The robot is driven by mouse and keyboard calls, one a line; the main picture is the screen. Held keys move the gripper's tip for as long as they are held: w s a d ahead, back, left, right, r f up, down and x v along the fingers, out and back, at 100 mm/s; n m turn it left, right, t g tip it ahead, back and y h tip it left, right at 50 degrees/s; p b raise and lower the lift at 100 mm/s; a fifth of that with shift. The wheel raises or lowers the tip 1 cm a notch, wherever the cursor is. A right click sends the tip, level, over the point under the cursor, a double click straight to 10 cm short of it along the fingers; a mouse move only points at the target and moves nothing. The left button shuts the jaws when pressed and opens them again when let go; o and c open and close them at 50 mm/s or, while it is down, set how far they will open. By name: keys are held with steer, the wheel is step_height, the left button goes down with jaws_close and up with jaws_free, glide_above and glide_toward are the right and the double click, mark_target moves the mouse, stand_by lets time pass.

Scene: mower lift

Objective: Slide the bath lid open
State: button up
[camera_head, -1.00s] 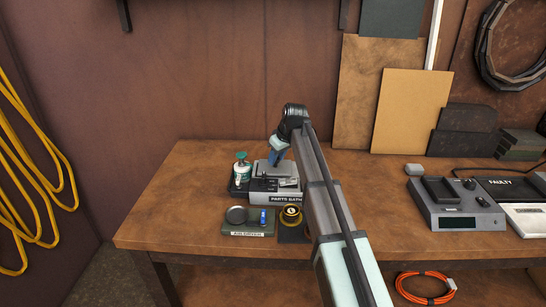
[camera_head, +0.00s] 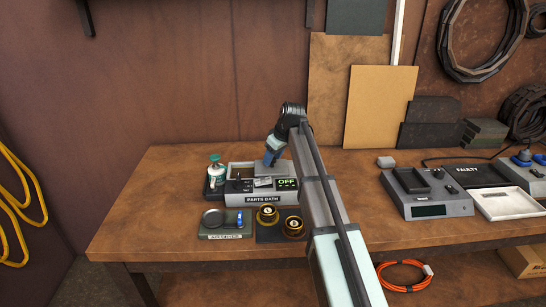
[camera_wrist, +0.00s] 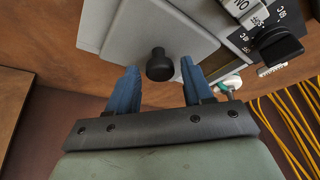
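The grey parts bath (camera_head: 262,199) stands on the bench, with its label on the front and a display reading OFF at its right. In the wrist view the bath's flat grey lid (camera_wrist: 185,40) fills the upper middle and carries a round black knob (camera_wrist: 160,66). My gripper (camera_wrist: 159,78) is open, with one blue finger on each side of the knob and a visible gap to each. In the head view my gripper (camera_head: 271,157) is over the bath's back part and hides some of it. How far the lid is open is unclear.
A white bottle with a green top (camera_head: 215,172) stands left of the bath. A grey device (camera_head: 428,192) and a white tray (camera_head: 508,203) lie to the right. The bench's left end is clear.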

steer(key=shift+o, duration=0.5)
steer(key=v, duration=1.4)
